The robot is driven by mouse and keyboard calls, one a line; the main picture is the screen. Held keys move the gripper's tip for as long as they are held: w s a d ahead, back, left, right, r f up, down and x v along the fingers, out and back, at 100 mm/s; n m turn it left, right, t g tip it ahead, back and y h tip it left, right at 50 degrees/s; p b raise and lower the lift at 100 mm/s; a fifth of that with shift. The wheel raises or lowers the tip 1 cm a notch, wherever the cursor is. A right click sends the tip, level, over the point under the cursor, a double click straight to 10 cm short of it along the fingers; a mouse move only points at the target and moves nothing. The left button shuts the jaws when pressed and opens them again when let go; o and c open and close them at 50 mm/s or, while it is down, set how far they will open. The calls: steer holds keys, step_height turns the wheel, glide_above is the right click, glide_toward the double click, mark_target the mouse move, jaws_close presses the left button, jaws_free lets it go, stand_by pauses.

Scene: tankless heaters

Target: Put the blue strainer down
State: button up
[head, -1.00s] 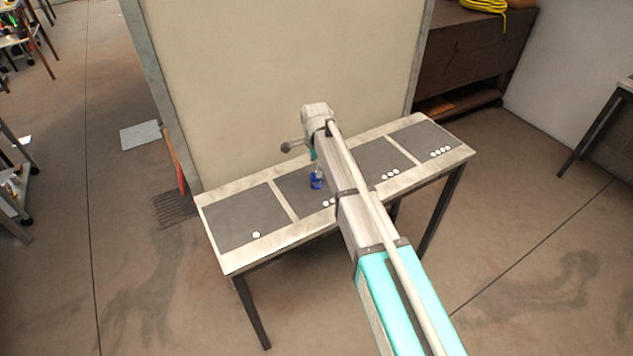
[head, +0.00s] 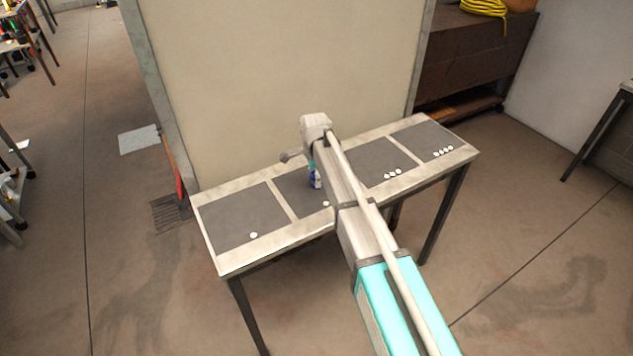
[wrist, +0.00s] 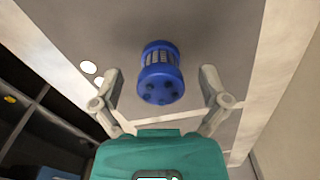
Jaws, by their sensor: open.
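The blue strainer (head: 317,183) is a small ribbed cylinder. It appears to stand on the second dark panel from the left (head: 290,196) of the table, the one with two white dots. In the wrist view the strainer (wrist: 160,72) is centred just beyond and between my gripper's fingertips (wrist: 158,82). The two fingers are spread wide, with a clear gap on each side of the strainer, and hold nothing. In the head view my gripper (head: 313,167) is just above the strainer, and my arm partly hides that panel.
The narrow table (head: 235,258) bears several dark panels with white dots, otherwise bare. A tall beige board (head: 280,80) stands close behind it. A brown cabinet (head: 470,60) is at the back right. The floor around the table front is clear.

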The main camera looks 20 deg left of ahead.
steer(key=shift+c, duration=0.2)
jaws_close()
stand_by(0.5)
steer(key=shift+r, duration=0.25)
step_height(320, 180, up, 2)
steer(key=shift+r+p, duration=0.1)
steer(key=shift+p, duration=1.15)
steer(key=s+d+r+p, duration=0.7)
steer(key=s+r+p, duration=0.3)
steer(key=s, duration=0.1)
steer(key=shift+s+d+r, duration=0.2)
steer(key=shift+s+d, duration=0.1)
steer(key=shift+s, duration=0.1)
